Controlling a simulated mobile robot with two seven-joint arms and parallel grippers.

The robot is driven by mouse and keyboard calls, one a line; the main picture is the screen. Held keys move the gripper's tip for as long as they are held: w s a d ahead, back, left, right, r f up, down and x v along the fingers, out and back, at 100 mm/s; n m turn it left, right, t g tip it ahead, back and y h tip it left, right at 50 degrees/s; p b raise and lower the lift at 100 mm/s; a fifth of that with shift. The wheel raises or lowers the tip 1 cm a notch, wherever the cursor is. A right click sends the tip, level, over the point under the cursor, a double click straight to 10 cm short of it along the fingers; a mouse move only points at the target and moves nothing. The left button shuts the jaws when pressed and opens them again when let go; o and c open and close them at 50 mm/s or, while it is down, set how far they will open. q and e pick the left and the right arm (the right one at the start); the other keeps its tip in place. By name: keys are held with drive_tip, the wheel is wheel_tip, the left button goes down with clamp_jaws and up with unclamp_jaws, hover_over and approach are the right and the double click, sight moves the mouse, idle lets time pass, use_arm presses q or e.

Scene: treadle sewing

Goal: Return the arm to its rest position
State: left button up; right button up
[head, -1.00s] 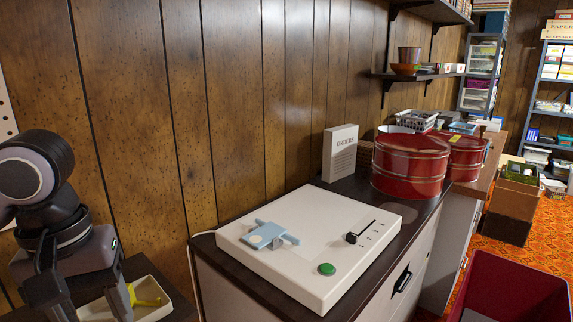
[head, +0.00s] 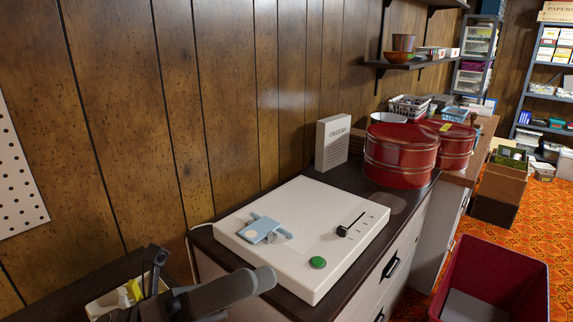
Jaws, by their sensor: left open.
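My left arm comes in low at the left, its grey link lying across the bottom edge. My left gripper (head: 152,268) shows only in part, its dark fingers pointing up in front of a cream tray (head: 103,306). The gripper is open, and I see nothing held in it. A yellow item (head: 133,290) shows at the tray, partly hidden by the fingers. My right gripper is out of view.
A white panel (head: 240,222) with a blue fitting (head: 264,230), a black slider (head: 343,231) and a green button (head: 317,263) lies on a dark-topped cabinet. Red tins (head: 400,155) and an orders sign (head: 333,142) stand behind. A red bin (head: 500,255) is on the floor.

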use_arm(q)
drive_tip(key=w+a+f+n+t+y+p, duration=0.25)
drive_tip(key=a+f+n+t+y, duration=0.4)
drive_tip(key=n, duration=0.85)
drive_tip(key=w+a+f+n+t+y+p, duration=0.1)
drive_tip(key=w+a+f+n+t+y, duration=0.25)
drive_tip(key=f+n+t+y, duration=0.9)
drive_tip(key=s+a+f+n+g+y+p, duration=0.1)
drive_tip(key=s+a+f+n+g, duration=0.4)
drive_tip(key=s+f+n+g, duration=0.5)
drive_tip(key=s+f+n+y, duration=0.1)
drive_tip(key=s+f+n, duration=0.2)
drive_tip(key=f, duration=0.1)
drive_tip(key=shift+a+g, duration=0.2)
drive_tip(key=shift+g, duration=0.2)
drive_tip(key=shift+s, duration=0.1)
